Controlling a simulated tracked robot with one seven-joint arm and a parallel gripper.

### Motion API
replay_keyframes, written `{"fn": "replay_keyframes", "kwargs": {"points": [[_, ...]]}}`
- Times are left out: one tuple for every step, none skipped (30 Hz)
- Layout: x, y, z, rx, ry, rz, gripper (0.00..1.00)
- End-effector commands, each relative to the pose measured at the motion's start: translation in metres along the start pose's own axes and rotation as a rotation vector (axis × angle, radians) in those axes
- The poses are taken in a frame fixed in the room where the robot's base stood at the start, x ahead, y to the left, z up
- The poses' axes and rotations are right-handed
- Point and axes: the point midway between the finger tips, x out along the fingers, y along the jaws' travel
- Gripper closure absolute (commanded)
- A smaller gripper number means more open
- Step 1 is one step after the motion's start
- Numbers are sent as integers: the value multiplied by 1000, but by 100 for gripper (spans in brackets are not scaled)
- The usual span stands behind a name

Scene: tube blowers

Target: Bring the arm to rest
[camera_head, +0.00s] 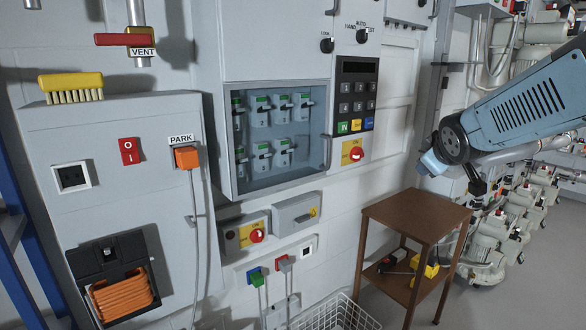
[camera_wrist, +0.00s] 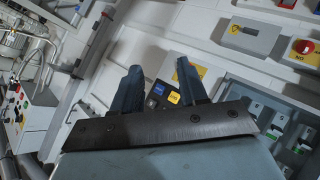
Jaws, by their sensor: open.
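My arm (camera_head: 530,105), blue with black vents, reaches in from the right edge of the head view, above the small brown table. My gripper (camera_wrist: 157,75) shows in the wrist view with its two dark fingers spread apart. Nothing shows between the fingers except the background. Behind them is a keypad panel with blue and yellow keys (camera_wrist: 173,98), partly covered by the fingers. The fingers cannot be made out clearly in the head view.
The brown table (camera_head: 415,215) stands below my arm, with yellow and dark items on its lower shelf. The wall cabinet (camera_head: 278,185) with breakers and a keypad (camera_head: 357,92) is left of my arm. Blower machines (camera_head: 505,235) line the right. A wire basket (camera_head: 335,315) sits front centre.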

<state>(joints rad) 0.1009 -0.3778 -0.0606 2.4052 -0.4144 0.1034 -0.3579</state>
Motion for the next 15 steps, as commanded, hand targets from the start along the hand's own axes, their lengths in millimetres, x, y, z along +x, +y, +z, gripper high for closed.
{"fn": "replay_keyframes", "kwargs": {"points": [[-16, -8, 5, 58, -30, -18, 57], [-24, -13, 9, 94, -54, -32, 57], [-36, -21, 15, 145, -85, -52, 57], [-44, -28, 20, 182, -110, -67, 57], [-53, -34, 24, 219, -133, -83, 57], [-65, -44, 30, 267, -165, -106, 57], [-74, -51, 34, 304, -189, -125, 57], [-83, -59, 38, 338, -213, -142, 57], [-95, -68, 44, 382, -244, -166, 57], [-104, -76, 48, 413, -267, -185, 57], [-112, -83, 52, 443, -289, -203, 57], [-123, -93, 57, 477, -318, -226, 57], [-130, -99, 61, 501, -337, -242, 57], [-137, -105, 64, 521, -355, -257, 57], [-145, -112, 67, 545, -377, -274, 57]]}}
